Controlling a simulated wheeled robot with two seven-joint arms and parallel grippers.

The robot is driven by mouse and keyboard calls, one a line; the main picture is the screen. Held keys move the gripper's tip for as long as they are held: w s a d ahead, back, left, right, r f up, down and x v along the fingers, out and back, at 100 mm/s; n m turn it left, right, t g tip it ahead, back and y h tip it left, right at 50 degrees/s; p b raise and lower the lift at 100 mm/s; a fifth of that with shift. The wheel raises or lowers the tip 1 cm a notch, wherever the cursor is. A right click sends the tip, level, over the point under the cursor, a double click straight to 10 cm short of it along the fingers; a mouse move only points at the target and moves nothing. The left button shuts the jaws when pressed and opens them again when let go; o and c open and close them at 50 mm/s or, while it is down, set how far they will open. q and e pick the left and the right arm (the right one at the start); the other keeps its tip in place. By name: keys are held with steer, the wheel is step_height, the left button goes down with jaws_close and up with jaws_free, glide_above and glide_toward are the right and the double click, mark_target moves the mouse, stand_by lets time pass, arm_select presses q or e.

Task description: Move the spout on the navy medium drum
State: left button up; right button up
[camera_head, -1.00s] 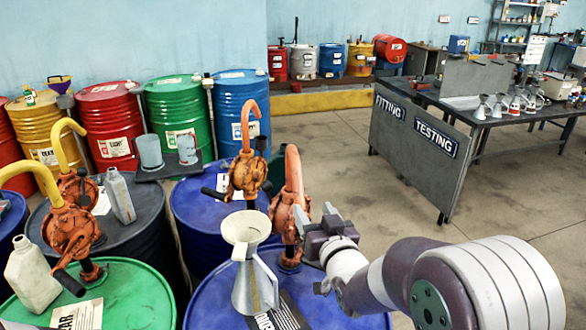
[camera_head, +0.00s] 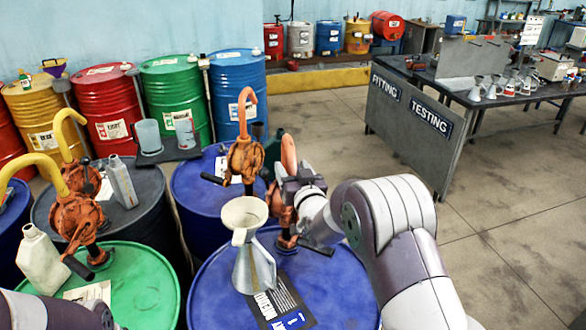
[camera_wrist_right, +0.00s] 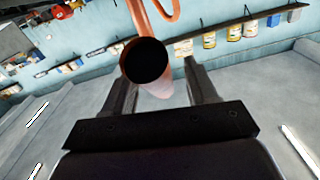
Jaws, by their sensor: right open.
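The navy medium drum (camera_head: 225,285) stands front centre in the head view, with a black label on its lid. An orange hand pump on its right side carries a curved orange spout (camera_head: 288,150). My right gripper (camera_head: 284,178) is at this spout, partly covering it and the pump. In the right wrist view, the spout (camera_wrist_right: 150,85) points its dark round mouth at the camera, between the two fingers of my open gripper (camera_wrist_right: 162,72). I cannot tell whether either finger touches it. Part of my left arm shows at the bottom left; its gripper is out of view.
A metal funnel jug (camera_head: 252,250) stands on the medium drum's lid. A second blue drum (camera_head: 190,205) with another orange pump (camera_head: 243,155) stands close behind. A green drum (camera_head: 140,280) is to the left. Open floor (camera_head: 320,130) lies to the right.

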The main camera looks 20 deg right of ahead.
jaws_close()
steer(key=shift+w+a+f+m+h+b, duration=0.1)
steer(key=shift+a+f+m+h+b, duration=0.1)
steer(key=shift+a+m+h+b, duration=0.5)
arm_select(q)
steer(key=shift+w+a+r+p, duration=0.35)
steer(key=shift+w+a+p, duration=0.25)
steer(key=shift+p, duration=0.45)
arm_select(e)
steer(key=w+a+m+g+h, duration=0.4)
steer(key=a+m+h, duration=0.3)
steer(key=h, duration=0.4)
steer(key=shift+w+a+r+m+g+h, duration=0.3)
steer(key=shift+w+r+m+g+h, duration=0.1)
steer(key=shift+m+g, duration=0.1)
jaws_free()
steer(key=shift+f, duration=0.1)
steer(key=shift+s+a, duration=0.1)
